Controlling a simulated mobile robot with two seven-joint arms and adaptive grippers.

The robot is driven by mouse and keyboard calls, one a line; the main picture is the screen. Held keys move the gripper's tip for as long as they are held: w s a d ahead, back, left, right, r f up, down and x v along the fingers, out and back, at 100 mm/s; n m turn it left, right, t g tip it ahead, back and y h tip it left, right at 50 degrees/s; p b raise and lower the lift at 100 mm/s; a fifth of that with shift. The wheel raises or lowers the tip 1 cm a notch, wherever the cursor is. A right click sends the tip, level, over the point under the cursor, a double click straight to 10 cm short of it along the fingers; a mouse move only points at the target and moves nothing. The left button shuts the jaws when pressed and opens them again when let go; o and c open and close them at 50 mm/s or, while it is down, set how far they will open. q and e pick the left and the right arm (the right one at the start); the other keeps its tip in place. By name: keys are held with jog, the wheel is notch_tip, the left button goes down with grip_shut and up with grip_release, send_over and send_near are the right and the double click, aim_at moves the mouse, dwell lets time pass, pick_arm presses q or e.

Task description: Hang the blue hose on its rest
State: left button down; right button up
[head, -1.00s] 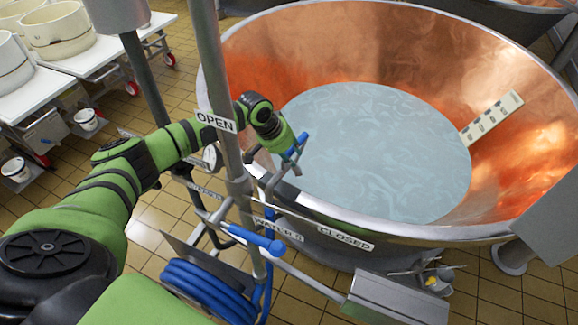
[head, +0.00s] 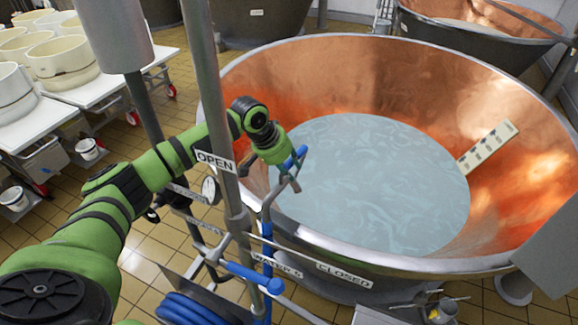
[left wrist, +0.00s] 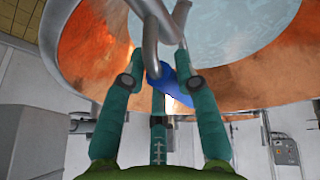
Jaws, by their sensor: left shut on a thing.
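My left gripper (head: 291,164) is over the near left rim of the copper vat, beside the grey upright pipe. It is shut on a blue piece of the blue hose (head: 267,225), which runs up from below. In the left wrist view the blue piece (left wrist: 180,84) shows between the two teal fingers. Grey bent metal tubes (left wrist: 151,38) are right at the fingertips; whether the hose touches them I cannot tell. I cannot clearly pick out the rest among the grey rods of the stand. My right gripper is not in view.
The copper vat (head: 345,70) holds pale liquid and a white measuring strip (head: 488,147). The grey pipe (head: 203,85) with an OPEN sign stands left of the gripper. A blue valve handle (head: 255,278) and coiled blue hose (head: 190,310) are below. White tables with tubs stand far left.

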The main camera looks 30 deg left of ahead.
pick_arm(q)
jog(key=r+p, duration=0.3)
jog(key=r, duration=0.1)
jog(key=shift+s+a+r+p, duration=0.1)
jog(key=shift+a+p, duration=0.1)
jog(key=shift+p, duration=0.2)
notch_tip(320, 180, up, 14)
jog(key=p, duration=0.2)
jog(key=shift+r+p, duration=0.2)
jog(key=shift+p, duration=0.2)
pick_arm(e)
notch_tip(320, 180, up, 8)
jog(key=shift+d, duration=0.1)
pick_arm(q)
jog(key=shift+f, duration=0.1)
dwell(0.4)
